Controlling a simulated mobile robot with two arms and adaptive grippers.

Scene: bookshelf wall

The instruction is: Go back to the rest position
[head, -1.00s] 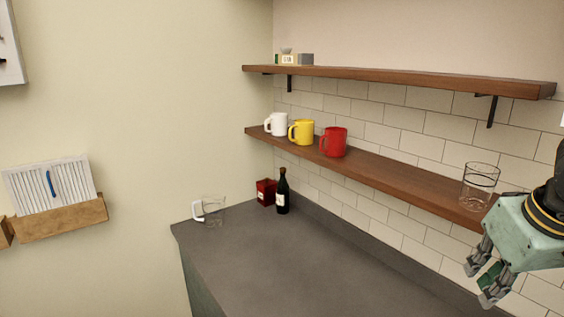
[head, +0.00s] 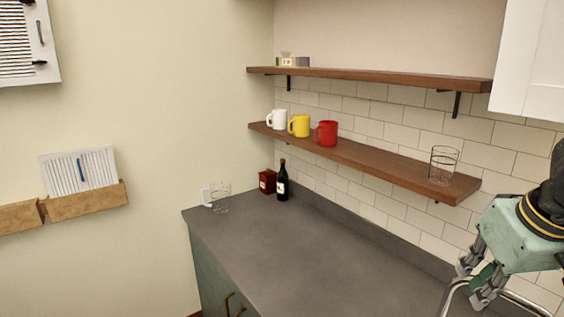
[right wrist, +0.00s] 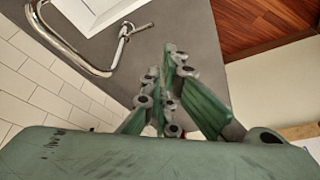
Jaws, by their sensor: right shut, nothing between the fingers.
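My right gripper (head: 471,284) is at the lower right of the head view. Its fingers point down and to the left, and they are shut with nothing between them. In the right wrist view its fingers (right wrist: 168,95) come together over the grey counter. In the head view a chrome faucet (head: 452,292) shows just below and beside the fingertips. I cannot tell whether they touch. My left gripper is in neither view.
The lower shelf (head: 385,170) holds a white mug (head: 278,120), a yellow mug (head: 299,126), a red mug (head: 326,133) and a glass (head: 443,165). A dark bottle (head: 282,186), a red box (head: 267,181) and another glass (head: 221,200) stand on the counter (head: 300,250). The counter's middle is clear.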

